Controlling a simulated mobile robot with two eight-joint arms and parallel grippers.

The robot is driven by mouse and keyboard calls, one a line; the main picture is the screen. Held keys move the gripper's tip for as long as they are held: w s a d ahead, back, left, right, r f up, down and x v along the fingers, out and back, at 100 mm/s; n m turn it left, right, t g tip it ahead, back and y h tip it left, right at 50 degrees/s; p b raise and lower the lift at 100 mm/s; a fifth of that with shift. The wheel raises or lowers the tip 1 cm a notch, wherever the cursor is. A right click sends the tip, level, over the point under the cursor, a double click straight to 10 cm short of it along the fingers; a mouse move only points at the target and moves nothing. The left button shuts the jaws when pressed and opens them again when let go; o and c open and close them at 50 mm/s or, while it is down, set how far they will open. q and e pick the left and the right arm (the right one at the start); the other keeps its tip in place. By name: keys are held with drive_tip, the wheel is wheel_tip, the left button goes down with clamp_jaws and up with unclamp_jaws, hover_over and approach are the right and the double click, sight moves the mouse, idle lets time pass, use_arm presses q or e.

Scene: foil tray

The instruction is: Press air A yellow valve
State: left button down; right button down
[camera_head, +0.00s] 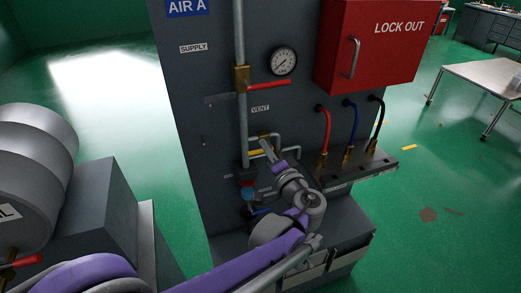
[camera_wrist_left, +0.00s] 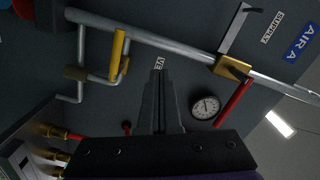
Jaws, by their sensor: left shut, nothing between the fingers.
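The AIR A panel (camera_head: 205,100) is a dark upright board with pipes. The yellow valve handle (camera_head: 255,152) sits on the lower pipe below the VENT label, partly covered by my gripper. My left gripper (camera_head: 267,150) is in front of the panel close to this valve. In the left wrist view its fingers (camera_wrist_left: 158,76) are together and empty, with a visible sideways gap to the yellow handle. My right gripper is not in view.
A red supply valve handle (camera_head: 268,84) and a round gauge (camera_head: 284,61) are above. A red LOCK OUT box (camera_head: 366,45) sticks out at upper right. Red, blue and black hoses (camera_head: 349,125) rise from a ledge (camera_head: 365,172) on the right.

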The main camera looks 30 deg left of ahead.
use_arm(q)
drive_tip(key=v, duration=0.7)
drive_tip(key=shift+s+a+f+b, duration=0.2)
drive_tip(key=shift+f+b, duration=0.15)
drive_tip(key=s+a+f+n+g+h, duration=0.1)
drive_tip(key=s+a+f+g+h, duration=0.25)
drive_tip(key=s+f+h, duration=0.55)
drive_tip(key=s+d+f+n+g+h, duration=0.1)
drive_tip(key=s+d+f+n+h, duration=0.1)
drive_tip(key=s+d+f+h, duration=0.3)
drive_tip(key=shift+s+d+f, duration=0.75)
drive_tip(key=shift+d+f, duration=1.05)
drive_tip(key=shift+f, duration=0.25)
